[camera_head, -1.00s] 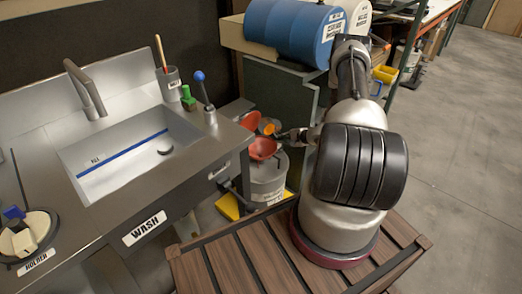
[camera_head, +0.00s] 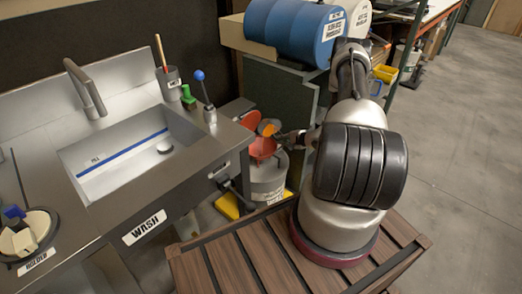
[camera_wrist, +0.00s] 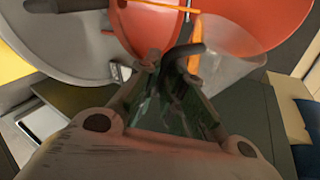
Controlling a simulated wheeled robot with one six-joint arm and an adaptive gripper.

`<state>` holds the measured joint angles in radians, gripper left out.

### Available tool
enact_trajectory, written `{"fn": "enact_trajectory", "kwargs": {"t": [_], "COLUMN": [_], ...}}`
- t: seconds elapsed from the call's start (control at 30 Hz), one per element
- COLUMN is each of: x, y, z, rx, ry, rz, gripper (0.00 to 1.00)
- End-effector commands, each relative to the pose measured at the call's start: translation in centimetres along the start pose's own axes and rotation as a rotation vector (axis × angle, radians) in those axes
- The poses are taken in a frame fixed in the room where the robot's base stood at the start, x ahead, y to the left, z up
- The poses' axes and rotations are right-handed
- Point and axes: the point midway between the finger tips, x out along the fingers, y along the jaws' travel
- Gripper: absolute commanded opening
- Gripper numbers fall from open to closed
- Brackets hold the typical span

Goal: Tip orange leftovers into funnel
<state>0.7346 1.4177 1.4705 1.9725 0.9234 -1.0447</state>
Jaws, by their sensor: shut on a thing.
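My gripper (camera_head: 284,137) reaches down beside the sink, its fingers (camera_wrist: 172,85) closed on the dark curved handle of a clear cup (camera_wrist: 225,48). The cup is tilted, and an orange band shows along its side in the wrist view. In the head view the cup (camera_head: 268,128) shows orange inside. The red-orange funnel (camera_head: 262,148) sits over a pale bucket (camera_head: 267,186), just below the cup. It also shows in the wrist view (camera_wrist: 150,28). I cannot tell whether any orange is flowing into it.
The steel sink counter (camera_head: 190,180), marked WASH, stands close on the left. A blue drum (camera_head: 290,30) lies on a stand behind the bucket. A yellow piece (camera_head: 228,206) is by the bucket's foot. Open floor (camera_head: 460,150) lies to the right.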

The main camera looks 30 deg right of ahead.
Motion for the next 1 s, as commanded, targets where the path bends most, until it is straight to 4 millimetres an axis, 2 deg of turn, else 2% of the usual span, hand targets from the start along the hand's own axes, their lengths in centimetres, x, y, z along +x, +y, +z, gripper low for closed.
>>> {"fn": "enact_trajectory", "kwargs": {"t": [1.0], "x": [0.2], "y": [0.34], "z": [-0.18], "rx": [-0.059], "ry": [0.031], "rz": [-0.032], "gripper": [0.0]}}
